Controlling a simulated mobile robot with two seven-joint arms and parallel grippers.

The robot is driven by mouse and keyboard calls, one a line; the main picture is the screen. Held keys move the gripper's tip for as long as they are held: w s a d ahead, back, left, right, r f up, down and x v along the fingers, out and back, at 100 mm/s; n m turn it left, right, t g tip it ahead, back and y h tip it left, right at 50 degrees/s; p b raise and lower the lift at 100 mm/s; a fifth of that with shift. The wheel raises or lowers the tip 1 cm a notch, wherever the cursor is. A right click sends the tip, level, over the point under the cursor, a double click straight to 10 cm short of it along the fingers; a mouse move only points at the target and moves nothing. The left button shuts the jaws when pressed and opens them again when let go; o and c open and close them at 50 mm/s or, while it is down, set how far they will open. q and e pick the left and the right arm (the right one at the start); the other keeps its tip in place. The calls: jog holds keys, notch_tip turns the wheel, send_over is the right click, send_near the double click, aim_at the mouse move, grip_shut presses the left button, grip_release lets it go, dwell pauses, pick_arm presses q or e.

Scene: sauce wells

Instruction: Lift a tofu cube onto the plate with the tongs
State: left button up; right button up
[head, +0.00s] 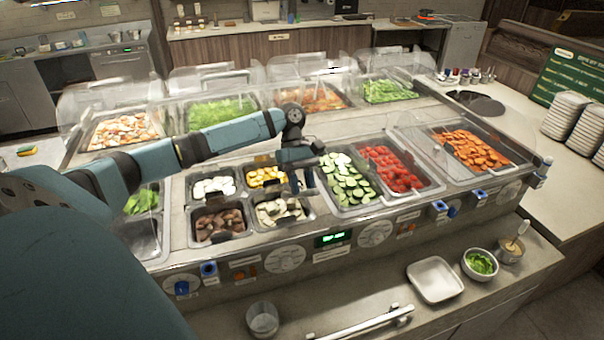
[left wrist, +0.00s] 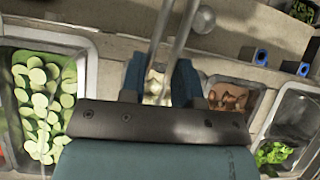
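My left gripper (head: 300,182) hangs over the front wells. Beneath it is the well of pale tofu cubes (head: 280,211), left of the cucumber. In the left wrist view the gripper's two blue fingers (left wrist: 160,76) stand apart, with pale tofu (left wrist: 154,88) showing between and beyond them. Two grey metal bars (left wrist: 176,30) run up the picture from between the fingers. I cannot tell whether the fingers grip them. A long pale metal thing, which looks like tongs (head: 365,322), lies on the front counter. The white square plate (head: 435,279) is empty there. My right gripper is not in view.
Around the tofu are wells of mushroom-like pieces (head: 218,223), cucumber (head: 346,180) and red tomatoes (head: 392,169). A clear bowl (head: 262,319), a bowl of greens (head: 480,264) and a small sauce cup (head: 509,250) stand on the front counter. A clear guard covers the carrots (head: 470,150).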

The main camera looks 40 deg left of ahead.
pick_arm(q)
jog(key=shift+f, duration=0.4)
jog(key=shift+f, duration=0.15)
jog(key=shift+f, duration=0.55)
grip_shut()
jog(key=shift+r, duration=0.15)
notch_tip(320, 180, up, 12)
dwell(0.8)
